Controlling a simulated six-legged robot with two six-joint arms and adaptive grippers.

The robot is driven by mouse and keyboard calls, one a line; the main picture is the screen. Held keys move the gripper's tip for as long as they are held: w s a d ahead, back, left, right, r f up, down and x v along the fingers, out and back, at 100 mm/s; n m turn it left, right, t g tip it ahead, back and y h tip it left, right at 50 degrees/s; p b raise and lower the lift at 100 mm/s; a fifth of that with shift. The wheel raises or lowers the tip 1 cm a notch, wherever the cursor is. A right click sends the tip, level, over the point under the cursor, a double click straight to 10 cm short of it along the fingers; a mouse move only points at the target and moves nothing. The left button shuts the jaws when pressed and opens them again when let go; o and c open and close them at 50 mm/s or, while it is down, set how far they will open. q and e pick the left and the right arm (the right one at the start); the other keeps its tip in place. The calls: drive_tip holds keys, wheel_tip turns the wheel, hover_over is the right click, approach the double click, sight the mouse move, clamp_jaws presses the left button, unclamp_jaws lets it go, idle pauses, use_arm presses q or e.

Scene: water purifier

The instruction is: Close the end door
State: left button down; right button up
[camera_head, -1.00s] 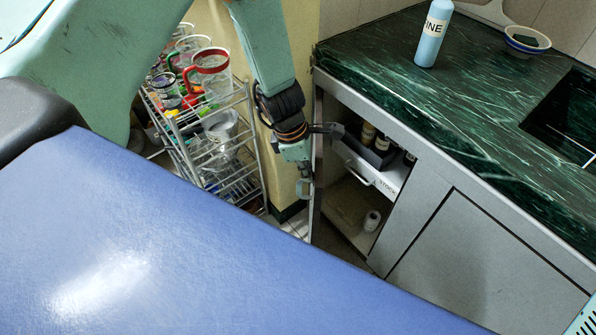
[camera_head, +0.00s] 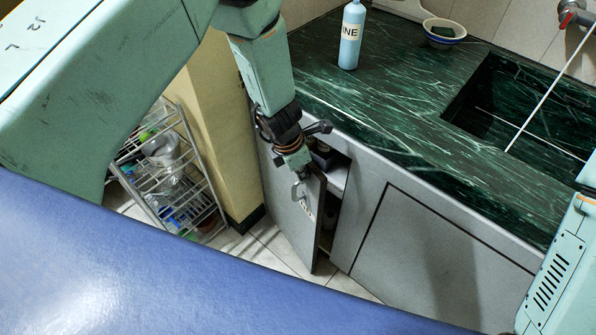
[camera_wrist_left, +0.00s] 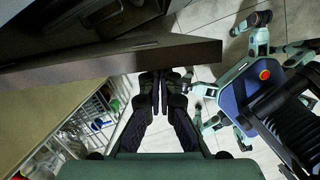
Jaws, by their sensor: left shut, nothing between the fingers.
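The end door (camera_head: 283,215) is a grey cabinet panel at the left end of the counter. It stands partly open, with a dark gap between its free edge and the cabinet frame. My left gripper (camera_head: 304,197) is in front of the door's outer face near its upper part; I cannot tell whether it touches. In the left wrist view its dark fingers (camera_wrist_left: 161,88) are together and empty, close to the edge of a grey-brown panel that looks like the door (camera_wrist_left: 130,55). My right gripper is out of view.
A green marble counter (camera_head: 400,110) with a sink (camera_head: 520,105) sits above the cabinet. A blue bottle (camera_head: 351,38) and a bowl (camera_head: 443,36) stand on it. A wire rack (camera_head: 170,175) stands left of a yellow wall post (camera_head: 222,125). Tiled floor is clear below the door.

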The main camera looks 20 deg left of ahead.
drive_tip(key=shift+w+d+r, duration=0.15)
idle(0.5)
